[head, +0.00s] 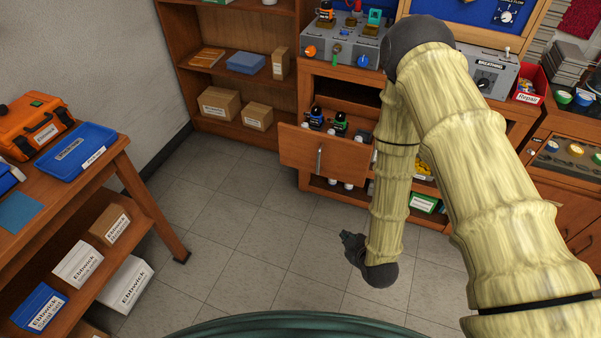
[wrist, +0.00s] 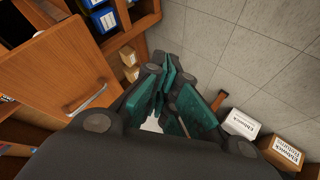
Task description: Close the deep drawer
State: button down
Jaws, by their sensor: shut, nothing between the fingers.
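The deep drawer (head: 300,146) stands pulled out from the wooden bench in the head view. Its front has a metal handle (head: 319,158), and dark bottles (head: 340,124) show inside it. In the wrist view a wooden front (wrist: 55,70) with a curved handle (wrist: 88,100) fills the left side and looks like this drawer. My gripper (wrist: 168,68) is shut and empty, apart from the handle and to its right in the wrist view. In the head view my gripper (head: 352,243) is a small dark shape low over the floor, in front of the drawer, partly hidden by my arm.
A side table (head: 113,160) with an orange case (head: 37,125) and blue tray (head: 75,150) stands at left. Shelves with cardboard boxes (head: 219,103) stand at the back. My arm covers part of the bench right of the drawer. The tiled floor (head: 235,215) between is clear.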

jog(key=w+a+n+t+y+b, duration=0.2)
jog(key=w+a+n+t+b, duration=0.1)
jog(key=w+a+n, duration=0.3)
jog(key=n+t+y+b, duration=0.1)
jog(key=n+t+y, duration=0.2)
jog(key=n+t, duration=0.15)
send_near(294, 152)
jog(key=a+x, duration=0.1)
jog(key=x, duration=0.2)
jog(key=shift+w+d+r+n+g, duration=0.15)
jog(key=shift+w+n+g, duration=0.1)
jog(key=shift+w, duration=0.1)
jog(key=shift+w+d+r+n+g, duration=0.1)
jog(key=shift+w+d+r+g, duration=0.1)
jog(key=shift+w, duration=0.15)
